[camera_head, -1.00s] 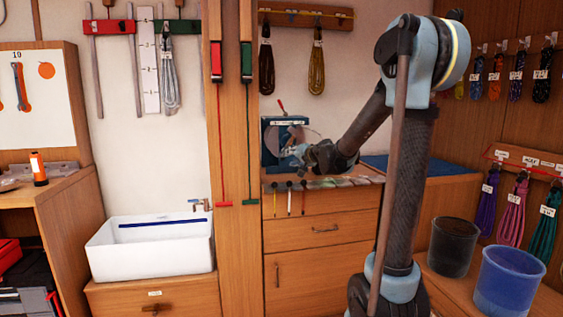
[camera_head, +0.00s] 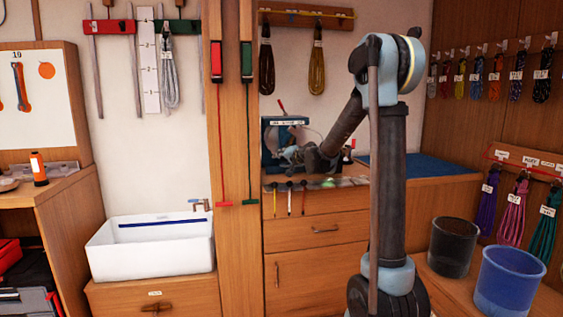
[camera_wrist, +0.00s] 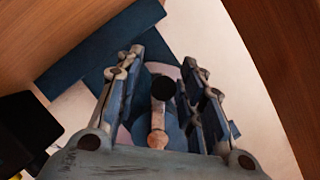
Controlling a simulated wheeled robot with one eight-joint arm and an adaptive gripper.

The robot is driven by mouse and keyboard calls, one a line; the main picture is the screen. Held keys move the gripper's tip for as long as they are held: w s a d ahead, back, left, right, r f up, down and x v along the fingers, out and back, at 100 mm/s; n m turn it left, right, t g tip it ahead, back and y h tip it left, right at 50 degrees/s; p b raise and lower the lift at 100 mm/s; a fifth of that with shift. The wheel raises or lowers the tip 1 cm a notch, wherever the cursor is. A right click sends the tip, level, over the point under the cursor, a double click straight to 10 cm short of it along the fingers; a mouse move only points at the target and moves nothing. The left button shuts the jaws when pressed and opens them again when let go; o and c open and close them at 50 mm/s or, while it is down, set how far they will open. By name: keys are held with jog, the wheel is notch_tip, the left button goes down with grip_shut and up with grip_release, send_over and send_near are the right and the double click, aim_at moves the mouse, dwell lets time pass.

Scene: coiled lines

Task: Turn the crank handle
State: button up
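The crank machine is a blue housing (camera_head: 270,142) with a pale round disc, on the wooden cabinet top in the head view. My gripper (camera_wrist: 163,80) is open, with one finger on each side of the handle and visible gaps between. In the head view my gripper (camera_head: 290,156) is in front of the machine and hides part of it. Whether a finger touches the handle I cannot tell.
A wooden post (camera_head: 231,120) stands left of the machine, with a white sink (camera_head: 150,250) beyond it. Several small coloured tools hang at the cabinet front. A black bucket (camera_head: 453,248) and a blue bucket (camera_head: 508,282) stand at right. Coiled lines hang on the walls.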

grip_shut()
jog(key=shift+a, duration=0.2)
jog(key=shift+d, duration=0.1)
jog(key=shift+r, duration=0.1)
